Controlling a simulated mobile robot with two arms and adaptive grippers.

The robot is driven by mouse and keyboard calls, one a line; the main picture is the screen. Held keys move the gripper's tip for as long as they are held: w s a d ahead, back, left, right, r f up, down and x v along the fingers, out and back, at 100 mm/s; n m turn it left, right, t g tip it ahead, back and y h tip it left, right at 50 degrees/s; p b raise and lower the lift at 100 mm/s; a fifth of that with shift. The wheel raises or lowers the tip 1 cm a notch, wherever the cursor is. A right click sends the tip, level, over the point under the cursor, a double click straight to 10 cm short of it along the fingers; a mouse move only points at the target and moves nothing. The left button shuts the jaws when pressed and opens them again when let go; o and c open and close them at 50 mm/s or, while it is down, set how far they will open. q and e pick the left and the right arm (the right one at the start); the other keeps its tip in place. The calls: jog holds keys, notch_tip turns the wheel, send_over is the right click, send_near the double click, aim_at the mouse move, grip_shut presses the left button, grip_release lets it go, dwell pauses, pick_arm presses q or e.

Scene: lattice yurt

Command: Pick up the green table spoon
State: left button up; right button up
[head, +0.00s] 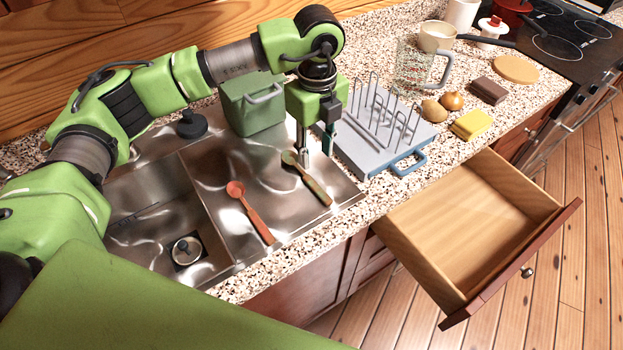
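The green table spoon (316,188) lies on the metal drainboard of the sink, its bowl toward the back left and its handle toward the front right. My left gripper (315,156) points down just behind the spoon in the head view, close to its bowl end. Its two fingers stand apart with a gap between them, and nothing shows held. I cannot tell how high the fingertips are above the drainboard. My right gripper is not in view.
A red spoon (254,217) lies left of the green one. A green canister (250,108) stands behind, and a grey dish rack (370,148) stands close on the right. An open, empty drawer (468,218) juts out at the front right. The sink basin (150,228) is at the left.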

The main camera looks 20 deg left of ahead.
pick_arm(q)
send_over(313, 184)
jog(key=f, duration=0.2)
jog(key=f+p, duration=0.1)
jog(key=f, duration=0.1)
jog(key=shift+w+d+f, duration=0.1)
jog(key=shift+w+d, duration=0.05)
jog(key=shift+w, duration=0.1)
jog(key=shift+f, duration=0.25)
jog(key=f+p, duration=0.2)
jog(key=f, duration=0.2)
jog(key=shift+s+a+f+p, duration=0.1)
jog(key=shift+s+a+p, duration=0.15)
jog(key=shift+p, duration=0.15)
jog(key=shift+f, duration=0.3)
grip_shut()
